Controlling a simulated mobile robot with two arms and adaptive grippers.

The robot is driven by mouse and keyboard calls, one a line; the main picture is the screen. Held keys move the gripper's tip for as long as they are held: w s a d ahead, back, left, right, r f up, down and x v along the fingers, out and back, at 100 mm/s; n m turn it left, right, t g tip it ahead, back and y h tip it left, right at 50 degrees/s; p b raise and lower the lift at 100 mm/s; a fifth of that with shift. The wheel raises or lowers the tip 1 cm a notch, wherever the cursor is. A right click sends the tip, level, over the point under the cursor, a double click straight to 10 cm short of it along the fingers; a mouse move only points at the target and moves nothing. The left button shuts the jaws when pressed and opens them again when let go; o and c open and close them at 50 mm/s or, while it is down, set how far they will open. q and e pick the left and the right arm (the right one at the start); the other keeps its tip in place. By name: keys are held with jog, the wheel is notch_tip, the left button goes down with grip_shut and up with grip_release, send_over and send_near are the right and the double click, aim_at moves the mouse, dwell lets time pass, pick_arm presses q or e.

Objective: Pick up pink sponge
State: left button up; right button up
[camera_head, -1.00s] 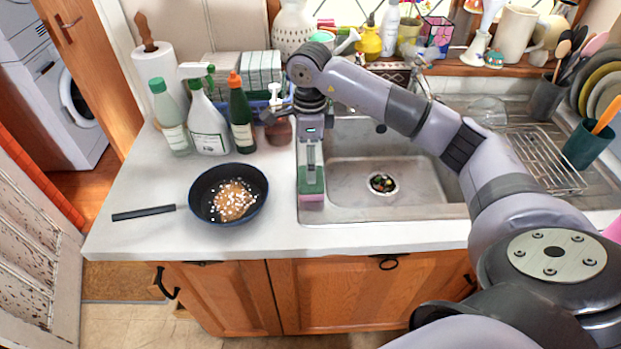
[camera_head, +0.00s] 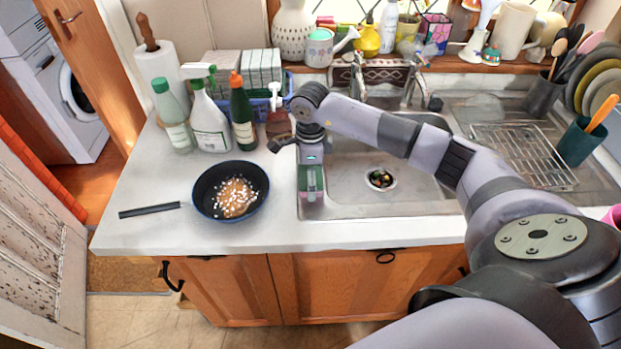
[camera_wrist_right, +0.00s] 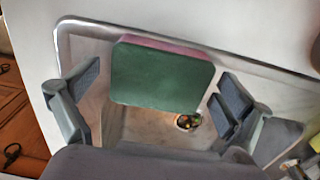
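The pink sponge has a green top layer and a pink layer under it. In the head view the sponge (camera_head: 310,185) is at the left edge of the sink. In the right wrist view the sponge (camera_wrist_right: 160,78) sits between the fingers, green face toward the camera, with a pink strip at its far edge. My right gripper (camera_wrist_right: 157,93) is open around it, with a gap on both sides. In the head view my right gripper (camera_head: 308,158) is just behind the sponge, and its wrist partly hides the fingers. My left gripper is in neither view.
The metal sink (camera_head: 400,185) with its drain lies right of the sponge. A frying pan (camera_head: 230,190) with food sits on the counter to the left. Bottles (camera_head: 210,125) and a soap dispenser (camera_head: 278,120) stand behind. The counter between pan and sink is clear.

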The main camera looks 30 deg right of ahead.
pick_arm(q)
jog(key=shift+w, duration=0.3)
pick_arm(e)
jog(key=c, duration=0.7)
jog(key=shift+r, duration=0.1)
jog(key=shift+r, duration=0.55)
pick_arm(q)
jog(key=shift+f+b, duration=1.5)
jog(key=shift+b, duration=0.05)
pick_arm(e)
jog(key=shift+r, duration=9.4)
jog(key=shift+o, duration=0.5)
